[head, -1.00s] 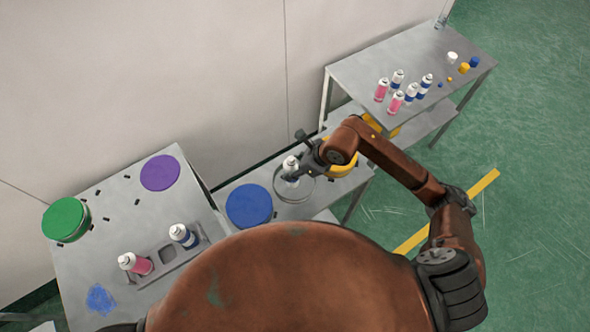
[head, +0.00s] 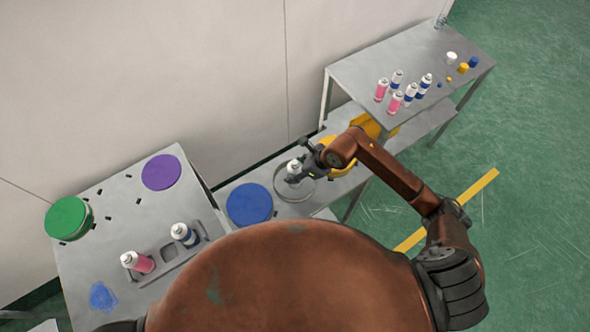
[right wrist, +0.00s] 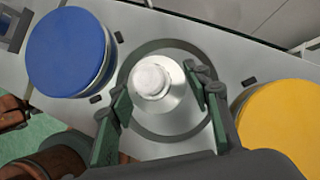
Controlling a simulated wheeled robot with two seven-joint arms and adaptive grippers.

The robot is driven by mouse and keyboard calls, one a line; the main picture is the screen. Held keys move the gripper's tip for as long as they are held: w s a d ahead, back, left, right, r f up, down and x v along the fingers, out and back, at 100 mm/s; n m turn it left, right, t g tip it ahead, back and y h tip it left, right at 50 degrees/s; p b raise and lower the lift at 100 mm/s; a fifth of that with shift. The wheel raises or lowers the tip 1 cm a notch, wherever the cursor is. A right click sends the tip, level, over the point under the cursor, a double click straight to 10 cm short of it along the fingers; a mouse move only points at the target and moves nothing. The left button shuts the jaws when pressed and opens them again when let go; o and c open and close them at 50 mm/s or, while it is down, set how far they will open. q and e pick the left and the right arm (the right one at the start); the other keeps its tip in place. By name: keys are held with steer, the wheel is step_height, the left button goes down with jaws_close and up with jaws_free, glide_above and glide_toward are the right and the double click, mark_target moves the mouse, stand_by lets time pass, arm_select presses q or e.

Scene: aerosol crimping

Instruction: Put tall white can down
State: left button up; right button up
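The tall white can (head: 293,168) is upright between the fingers of my right gripper (head: 301,166). The can is over the inside of a grey ring (right wrist: 130,75) on the low metal table; the ring also shows in the head view (head: 313,190). I cannot tell whether the can's base touches the surface. My left gripper is not in view.
A blue round container (head: 249,204) and a yellow one (right wrist: 280,125) flank the ring closely. The left table (head: 95,230) holds a rack with two cans, a purple disc (head: 161,172) and a green container (head: 68,218). Several cans stand on the far right table (head: 350,80).

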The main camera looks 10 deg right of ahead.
steer(key=shift+o, duration=1)
steer(key=shift+r, duration=0.1)
steer(key=shift+d+r, duration=0.25)
steer(key=shift+r, duration=0.05)
steer(key=b+v, duration=0.1)
steer(key=v, duration=1)
steer(key=shift+s, duration=0.15)
